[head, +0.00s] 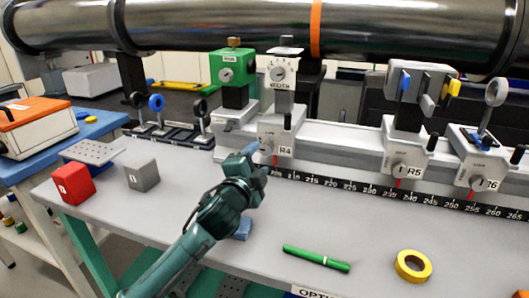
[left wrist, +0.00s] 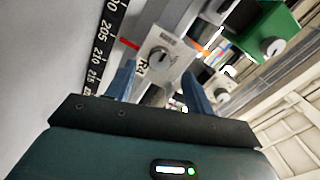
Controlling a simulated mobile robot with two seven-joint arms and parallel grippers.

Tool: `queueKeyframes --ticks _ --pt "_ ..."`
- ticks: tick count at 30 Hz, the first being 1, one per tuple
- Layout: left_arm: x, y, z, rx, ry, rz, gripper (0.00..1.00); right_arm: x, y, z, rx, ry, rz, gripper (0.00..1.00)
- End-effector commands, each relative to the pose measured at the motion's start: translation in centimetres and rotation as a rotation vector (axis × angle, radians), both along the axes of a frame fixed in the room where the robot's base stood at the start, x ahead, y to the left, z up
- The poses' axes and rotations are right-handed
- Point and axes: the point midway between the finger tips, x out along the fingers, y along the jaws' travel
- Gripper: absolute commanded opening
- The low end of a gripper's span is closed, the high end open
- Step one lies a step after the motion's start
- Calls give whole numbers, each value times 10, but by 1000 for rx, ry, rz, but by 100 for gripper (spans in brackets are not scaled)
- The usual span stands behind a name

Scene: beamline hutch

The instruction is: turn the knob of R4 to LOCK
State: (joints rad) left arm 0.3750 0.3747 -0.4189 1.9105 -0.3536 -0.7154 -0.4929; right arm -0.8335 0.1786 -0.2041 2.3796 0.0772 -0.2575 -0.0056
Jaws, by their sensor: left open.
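The R4 carriage (head: 283,137) stands on the rail, left of R5, with its label on the front face. Its round grey knob is partly behind my left gripper in the head view; it shows clearly in the left wrist view (left wrist: 159,58), with a dark line across it. My left gripper (head: 258,160) is just in front of R4. Its blue fingers (left wrist: 162,80) are apart, with the knob between and beyond them; nothing is held. I cannot tell whether they touch the knob. The knob's setting is too small to read. My right gripper is not in view.
R5 (head: 403,160) and R6 (head: 477,170) stand further right on the rail. A green block (head: 233,68) is up left of R4. A green marker (head: 315,258), yellow tape roll (head: 413,266), red cube (head: 73,184) and grey cube (head: 141,175) lie on the table.

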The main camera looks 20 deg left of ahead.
Motion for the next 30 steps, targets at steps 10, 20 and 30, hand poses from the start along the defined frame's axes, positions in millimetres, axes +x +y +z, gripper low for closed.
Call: queueKeyframes --ticks 10,20,30 --pt "47 -2 0 -1 0 -1 53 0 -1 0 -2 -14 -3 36" --pt "51 -2 0 -1 0 -1 53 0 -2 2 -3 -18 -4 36" --pt "50 -2 0 0 0 -1 28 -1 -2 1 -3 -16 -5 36"
